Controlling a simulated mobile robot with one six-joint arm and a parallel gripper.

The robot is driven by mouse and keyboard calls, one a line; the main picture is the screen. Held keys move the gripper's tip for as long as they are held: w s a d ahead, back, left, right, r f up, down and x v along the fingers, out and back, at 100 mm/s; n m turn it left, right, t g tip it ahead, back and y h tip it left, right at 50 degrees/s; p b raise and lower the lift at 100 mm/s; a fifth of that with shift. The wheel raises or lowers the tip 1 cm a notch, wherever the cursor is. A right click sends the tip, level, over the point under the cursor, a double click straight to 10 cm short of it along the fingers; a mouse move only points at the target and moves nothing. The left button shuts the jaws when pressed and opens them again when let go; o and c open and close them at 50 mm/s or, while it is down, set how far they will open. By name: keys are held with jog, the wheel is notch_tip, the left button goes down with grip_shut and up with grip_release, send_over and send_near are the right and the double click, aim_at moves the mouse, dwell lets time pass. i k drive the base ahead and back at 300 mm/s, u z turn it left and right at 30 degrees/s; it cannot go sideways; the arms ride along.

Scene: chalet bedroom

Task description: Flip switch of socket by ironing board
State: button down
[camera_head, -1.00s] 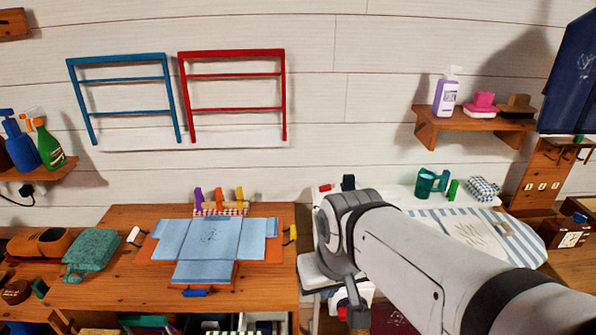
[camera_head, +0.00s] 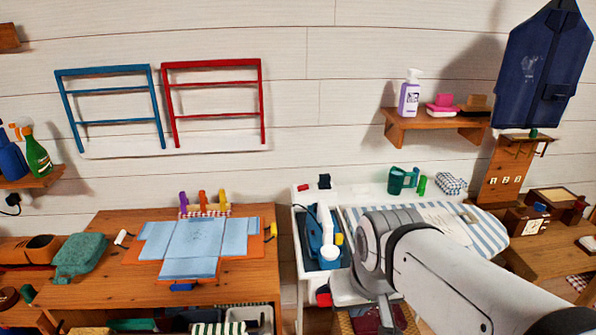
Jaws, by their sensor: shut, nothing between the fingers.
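The ironing board (camera_head: 488,229), with a blue-and-white striped cover, stands against the back wall right of centre. At its back left, on a white ledge, are a small red piece (camera_head: 303,187) and a black block (camera_head: 324,181). They look like a socket's switch and plug, but they are too small to tell for sure, and I cannot tell the switch's position. My arm comes in from the lower right, over the front of the board, and bends downward well below the red piece.
A blue iron-like item (camera_head: 318,240) sits in a white tray left of the board. A green mug (camera_head: 403,180) stands behind the board. The wall shelf (camera_head: 433,125) overhangs to the right.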

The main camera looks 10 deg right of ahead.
aim_at(305, 187)
jog(key=i, duration=1)
jog(key=z, duration=0.05)
